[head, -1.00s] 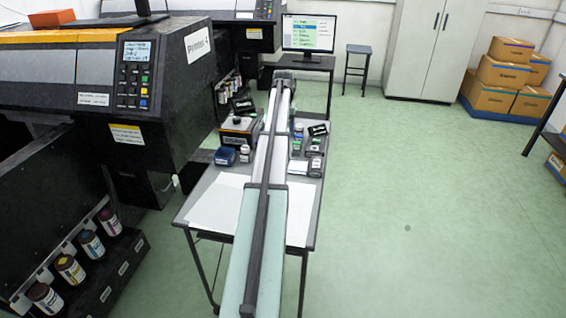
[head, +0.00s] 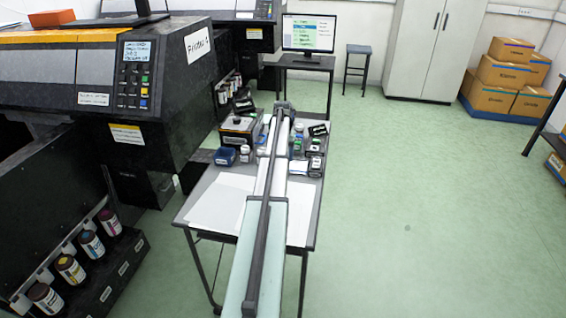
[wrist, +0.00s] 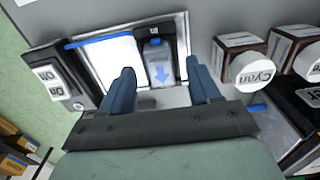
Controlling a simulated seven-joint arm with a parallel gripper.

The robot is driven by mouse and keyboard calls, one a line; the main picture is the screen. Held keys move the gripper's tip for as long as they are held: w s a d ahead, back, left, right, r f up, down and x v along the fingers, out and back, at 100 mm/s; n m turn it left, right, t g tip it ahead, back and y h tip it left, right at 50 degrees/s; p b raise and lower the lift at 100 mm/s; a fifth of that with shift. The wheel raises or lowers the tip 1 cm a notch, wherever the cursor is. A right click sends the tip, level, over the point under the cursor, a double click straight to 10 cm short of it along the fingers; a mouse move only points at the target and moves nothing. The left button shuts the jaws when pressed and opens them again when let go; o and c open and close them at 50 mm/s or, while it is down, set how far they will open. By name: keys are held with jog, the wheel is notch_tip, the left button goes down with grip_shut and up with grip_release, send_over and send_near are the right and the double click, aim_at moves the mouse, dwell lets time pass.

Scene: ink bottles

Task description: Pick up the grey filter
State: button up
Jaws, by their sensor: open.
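In the wrist view the grey filter (wrist: 158,54) lies in a shallow metal tray (wrist: 88,66), with a blue arrow and a dark label reading "IN" on it. My gripper (wrist: 160,66) is open, its two dark blue fingers on either side of the filter in the picture. A gap shows between each finger and the filter; I cannot tell how high the fingertips are above the tray. The filter's lower end is near my gripper's base in the picture. In the head view my arm covers the middle of the table, and I cannot make out the filter or the fingers there.
A bottle labelled Cyan (wrist: 247,65) stands right of the tray, with another bottle (wrist: 305,58) beyond it. A dark box with a white label (wrist: 52,84) is left of the tray. White sheets (head: 216,206) cover the table's near part. A printer (head: 165,90) stands left.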

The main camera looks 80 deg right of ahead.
jog(key=shift+f, duration=0.65)
jog(key=c, duration=1.1)
jog(key=shift+c, duration=0.2)
